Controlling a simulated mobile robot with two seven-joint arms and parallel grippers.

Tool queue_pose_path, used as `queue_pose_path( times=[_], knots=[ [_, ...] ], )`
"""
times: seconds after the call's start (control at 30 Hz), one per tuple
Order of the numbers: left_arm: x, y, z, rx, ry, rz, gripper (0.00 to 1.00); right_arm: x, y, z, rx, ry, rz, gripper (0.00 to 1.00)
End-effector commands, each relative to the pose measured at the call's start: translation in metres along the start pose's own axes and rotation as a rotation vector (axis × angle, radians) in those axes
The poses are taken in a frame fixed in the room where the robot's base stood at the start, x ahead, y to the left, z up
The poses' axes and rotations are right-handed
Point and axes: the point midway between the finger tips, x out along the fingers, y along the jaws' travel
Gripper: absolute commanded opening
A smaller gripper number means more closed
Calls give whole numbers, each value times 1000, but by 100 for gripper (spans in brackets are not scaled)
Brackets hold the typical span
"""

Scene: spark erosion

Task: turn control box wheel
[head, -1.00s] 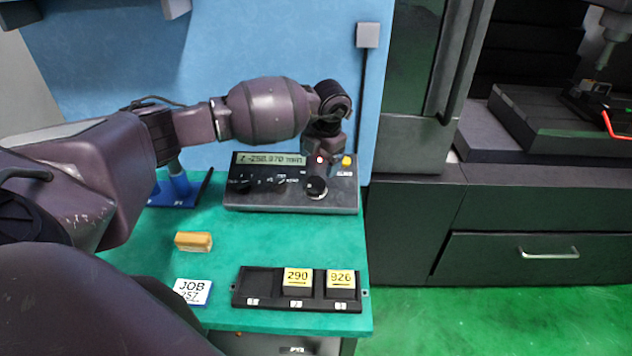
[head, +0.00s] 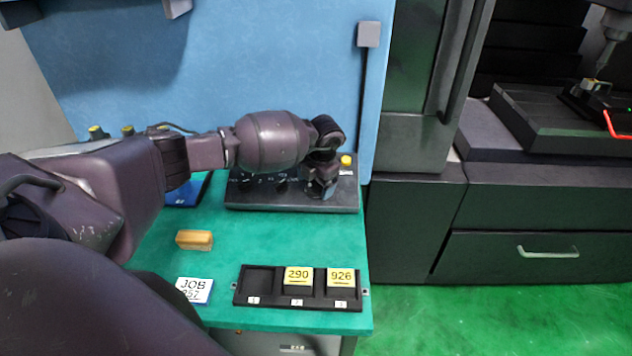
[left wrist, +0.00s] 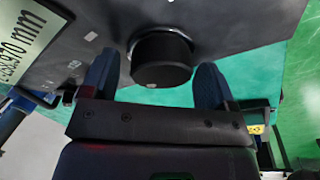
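The control box (head: 240,197) stands at the back of the green table, its upper part covered by my left arm in the head view. Its wheel, a black round knob (left wrist: 162,62), shows in the left wrist view; the gripper hides it in the head view. My left gripper (head: 318,191) is over the right part of the box. It also shows in the left wrist view (left wrist: 156,78), open, one finger on each side of the knob, with gaps visible. Part of the box's display (left wrist: 28,42) shows there, ending in "970 mm". My right gripper is not in view.
A black tray (head: 262,284) holds blocks marked 290 (head: 298,276) and 926 (head: 341,277); its left slot is empty. A yellow-brown block (head: 194,240) and a JOB card (head: 194,290) lie to the left. A dark machine (head: 540,210) stands to the right.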

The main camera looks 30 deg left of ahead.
Motion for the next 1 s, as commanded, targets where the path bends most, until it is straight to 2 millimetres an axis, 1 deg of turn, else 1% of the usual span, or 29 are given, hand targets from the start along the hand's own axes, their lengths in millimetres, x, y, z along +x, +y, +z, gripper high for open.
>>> queue_pose_path(
  times=[0.03,0.2,0.27,0.37,0.47,0.5,0.7,0.83,1.0],
  knots=[
    [0,0,0,0,0,0,73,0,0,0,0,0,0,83],
    [0,0,0,1,0,-1,47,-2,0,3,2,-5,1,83],
    [0,-1,0,1,0,-2,38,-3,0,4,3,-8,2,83],
    [0,-1,0,11,1,1,38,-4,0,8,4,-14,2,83],
    [1,-2,1,67,3,17,36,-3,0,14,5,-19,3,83],
    [2,-2,1,104,8,27,34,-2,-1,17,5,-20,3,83],
    [3,-3,0,297,27,83,34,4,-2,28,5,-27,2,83],
    [2,-2,0,361,34,101,34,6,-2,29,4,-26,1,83],
    [2,-2,-1,373,36,103,34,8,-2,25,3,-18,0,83]
  ],
)
